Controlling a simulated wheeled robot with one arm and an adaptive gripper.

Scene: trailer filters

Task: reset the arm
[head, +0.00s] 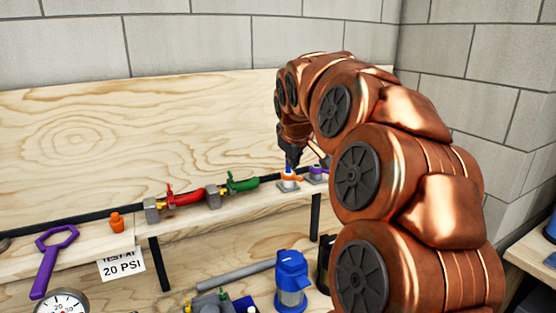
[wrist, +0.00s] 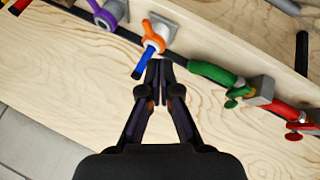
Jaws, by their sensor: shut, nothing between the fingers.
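My gripper (wrist: 157,72) is shut and empty in the wrist view, its fingertips together over the pale wooden board. The tips appear close to the blue end of a fitting with an orange collar (wrist: 153,42); I cannot tell whether they touch it. In the head view my gripper (head: 292,163) points down just above the same orange fitting (head: 290,177), which stands on a small grey base. My copper arm (head: 390,170) arches across the right of the head view and hides part of the board.
A purple fitting (head: 317,172) stands right of the orange one. Green (head: 238,185) and red (head: 180,198) valved fittings lie along the shelf to the left. An orange piece (head: 116,222), a purple wrench (head: 52,260) and a gauge (head: 62,303) are further left. A blue canister (head: 291,280) stands below the shelf.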

